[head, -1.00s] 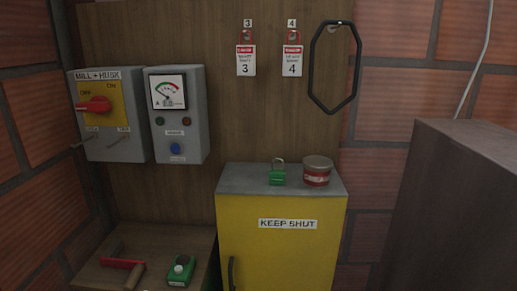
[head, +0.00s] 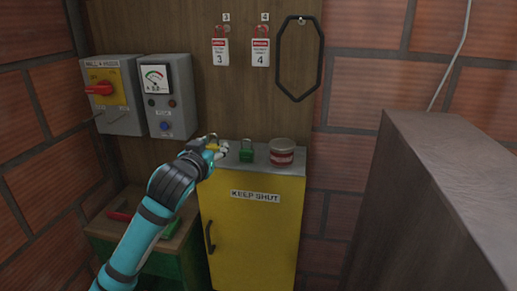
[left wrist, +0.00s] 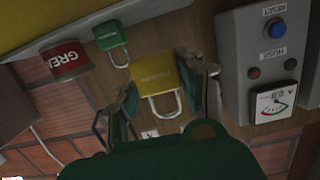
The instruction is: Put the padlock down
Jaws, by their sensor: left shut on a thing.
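My left gripper (head: 216,150) is over the left end of the yellow cabinet's grey top (head: 262,168). It is shut on a yellow padlock, which shows between its fingers in the left wrist view (left wrist: 155,76), shackle towards the picture's bottom. In the head view the padlock is small and mostly hidden by the gripper. I cannot tell whether it touches the top. A green padlock (head: 246,152) stands on the cabinet top just right of the gripper, and also shows in the left wrist view (left wrist: 113,42). My right gripper is not in view.
A red grease tin (head: 281,151) stands right of the green padlock. Tags 3 (head: 220,52) and 4 (head: 260,52) and a black loop (head: 281,80) hang behind. Grey switch boxes (head: 171,97) are on the wall at left. A tall dark block (head: 430,200) stands at right.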

